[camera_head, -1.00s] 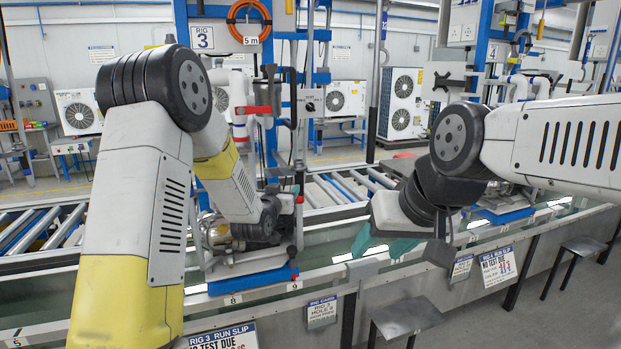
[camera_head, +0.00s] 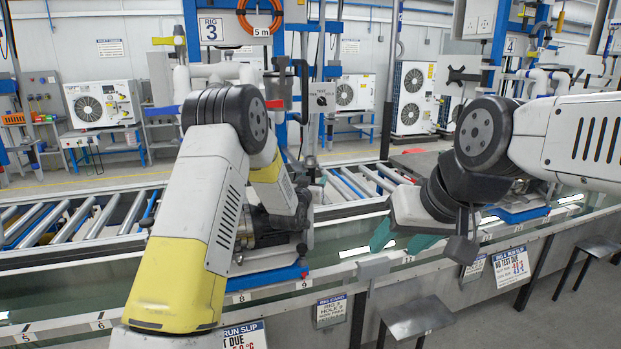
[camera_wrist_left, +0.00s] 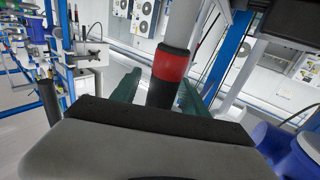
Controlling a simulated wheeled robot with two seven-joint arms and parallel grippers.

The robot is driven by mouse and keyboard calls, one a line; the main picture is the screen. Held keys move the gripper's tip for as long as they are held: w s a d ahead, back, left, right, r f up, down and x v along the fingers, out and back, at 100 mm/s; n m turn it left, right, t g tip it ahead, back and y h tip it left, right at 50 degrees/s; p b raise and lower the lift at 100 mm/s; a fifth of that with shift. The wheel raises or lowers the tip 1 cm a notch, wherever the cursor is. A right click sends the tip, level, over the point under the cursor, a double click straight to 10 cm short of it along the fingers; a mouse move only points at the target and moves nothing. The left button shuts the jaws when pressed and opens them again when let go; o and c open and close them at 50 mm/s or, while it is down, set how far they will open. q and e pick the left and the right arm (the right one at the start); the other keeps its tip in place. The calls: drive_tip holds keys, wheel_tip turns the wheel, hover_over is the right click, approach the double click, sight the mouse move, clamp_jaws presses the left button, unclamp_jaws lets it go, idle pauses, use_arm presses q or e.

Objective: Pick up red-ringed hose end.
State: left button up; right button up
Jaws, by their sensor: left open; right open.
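The hose end with its red ring (camera_wrist_left: 171,63) shows in the left wrist view. It is a grey pipe with a red band and a black tip, slightly tilted. My left gripper (camera_wrist_left: 158,92) is open, with one green finger on each side of the black tip. I cannot tell whether the fingers touch it. In the head view my left arm hides the left gripper and the hose end. My right gripper (camera_head: 401,243) is open and empty, its teal fingers pointing down above the bench's front edge.
A roller conveyor (camera_head: 95,222) runs behind the bench. The rig 3 sign (camera_head: 211,30) and a coiled orange hose (camera_head: 259,12) are above my left arm. A blue-edged base (camera_head: 268,279) sits below it. A stool (camera_head: 418,318) stands in front of the bench.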

use_arm(q)
clamp_jaws()
drive_tip(key=shift+r, duration=0.1)
drive_tip(key=s+d, duration=0.3)
drive_tip(key=s, duration=0.5)
drive_tip(key=s+d, duration=0.2)
drive_tip(key=s, duration=0.7)
drive_tip(key=w+a+n+y, duration=0.1)
drive_tip(key=w+a+y, duration=0.1)
drive_tip(key=a, duration=0.8)
drive_tip(key=w+a+f+n+y, duration=0.1)
drive_tip(key=w+a+n+y, duration=0.1)
drive_tip(key=a, duration=0.9)
drive_tip(key=shift+a+t+y, duration=0.25)
drive_tip(key=shift+t+y, duration=0.05)
drive_tip(key=shift+y, duration=0.2)
drive_tip(key=shift+a+f, duration=0.1)
